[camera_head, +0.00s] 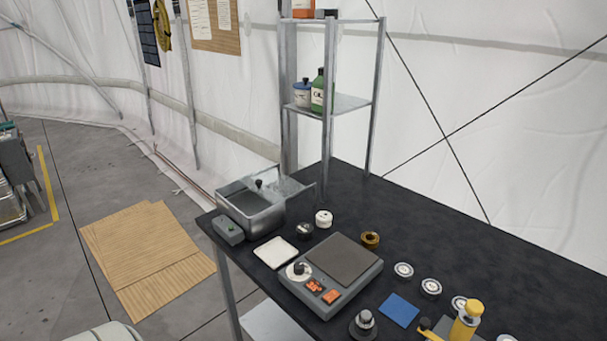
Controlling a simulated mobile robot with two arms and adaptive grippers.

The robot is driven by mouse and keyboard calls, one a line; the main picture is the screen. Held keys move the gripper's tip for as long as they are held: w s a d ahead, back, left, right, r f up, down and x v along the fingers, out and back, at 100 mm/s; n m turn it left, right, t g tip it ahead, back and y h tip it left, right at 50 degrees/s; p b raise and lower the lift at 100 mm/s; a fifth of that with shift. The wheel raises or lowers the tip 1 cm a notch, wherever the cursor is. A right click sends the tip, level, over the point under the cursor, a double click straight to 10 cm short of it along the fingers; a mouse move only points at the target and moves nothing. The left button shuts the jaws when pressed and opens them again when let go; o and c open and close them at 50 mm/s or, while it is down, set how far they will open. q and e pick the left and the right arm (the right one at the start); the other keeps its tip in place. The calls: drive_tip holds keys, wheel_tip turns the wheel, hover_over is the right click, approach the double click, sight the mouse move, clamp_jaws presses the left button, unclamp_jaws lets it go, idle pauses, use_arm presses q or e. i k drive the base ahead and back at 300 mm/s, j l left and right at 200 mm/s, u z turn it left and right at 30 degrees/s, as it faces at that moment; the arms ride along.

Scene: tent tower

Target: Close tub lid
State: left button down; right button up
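A grey metal tub (268,222) stands at the far left corner of the dark table. Its dark inside shows, so it is at least partly open. A pale, glossy lid (285,186) is at the tub's back right side, reaching past the rim. A small black knob (259,183) shows by the lid's left part. I cannot tell whether the lid is hinged or lies loose. A grey control box with a green button (228,231) sits at the tub's front left. Neither of my grippers is in view.
On the table (430,240) are a scale-like device (345,258), a white tray (275,252), several round discs, a blue pad (399,308) and a yellow-topped tool (466,320). A metal shelf (345,103) rises behind the tub. The table's back right is clear.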

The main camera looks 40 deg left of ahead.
sight(259, 182)
drive_tip(key=u, duration=1.55)
